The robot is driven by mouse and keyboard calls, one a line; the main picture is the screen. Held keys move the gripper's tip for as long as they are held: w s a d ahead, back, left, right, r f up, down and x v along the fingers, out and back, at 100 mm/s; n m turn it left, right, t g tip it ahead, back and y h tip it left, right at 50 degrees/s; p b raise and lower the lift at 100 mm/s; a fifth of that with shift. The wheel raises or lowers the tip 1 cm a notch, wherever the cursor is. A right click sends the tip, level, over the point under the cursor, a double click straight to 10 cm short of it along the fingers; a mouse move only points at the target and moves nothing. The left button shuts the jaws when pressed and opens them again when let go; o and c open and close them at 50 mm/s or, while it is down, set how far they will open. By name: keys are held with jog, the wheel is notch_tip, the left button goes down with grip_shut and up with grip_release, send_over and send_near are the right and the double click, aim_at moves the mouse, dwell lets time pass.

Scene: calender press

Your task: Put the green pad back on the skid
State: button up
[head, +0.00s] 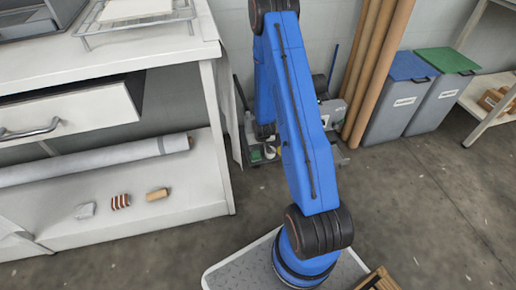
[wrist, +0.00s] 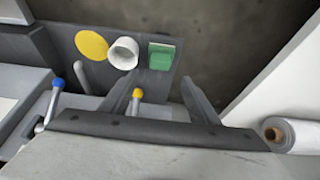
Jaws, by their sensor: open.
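The green pad (wrist: 161,56) is a small green block with a paler edge in the wrist view. It lies at the right end of a dark grey ledge (wrist: 78,42), beside a white cup-like ring (wrist: 123,53) and a yellow disc (wrist: 91,44). I cannot tell whether this ledge is the skid. My gripper (wrist: 160,86) is open and empty, its two fingers pointing toward the ledge with the pad beyond the gap between them. In the head view my blue arm hides most of this area, and my gripper does not show.
Levers with a yellow knob (wrist: 137,94) and a blue knob (wrist: 58,83) stand close to my fingers. A white roll (wrist: 280,133) is at the right. In the head view, a workbench (head: 110,62) stands left, with bins (head: 400,100) and cardboard tubes (head: 378,70) behind.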

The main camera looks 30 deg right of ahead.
jog(key=s+a+r+n, duration=0.1)
jog(key=s+a+r, duration=0.15)
jog(key=r, duration=0.95)
jog(key=s+a+r, duration=0.2)
jog(key=a+r, duration=0.2)
jog(key=r, duration=0.7)
jog(key=s+a+r+n, duration=0.1)
jog(key=s+a+r, duration=0.15)
jog(key=r, duration=0.95)
jog(key=s+a+r, duration=0.2)
jog(key=s+r, duration=0.3)
jog(key=s, duration=0.4)
jog(key=s+a+r, duration=0.3)
jog(key=s+r, duration=0.3)
jog(key=s, duration=0.4)
jog(key=s+a+r+n+y, duration=0.1)
jog(key=s+a+r, duration=0.2)
jog(key=s+r, duration=0.3)
jog(key=s, duration=0.3)
jog(key=shift+s+a, duration=0.15)
jog(key=shift+s, duration=0.1)
jog(key=shift+r, duration=0.1)
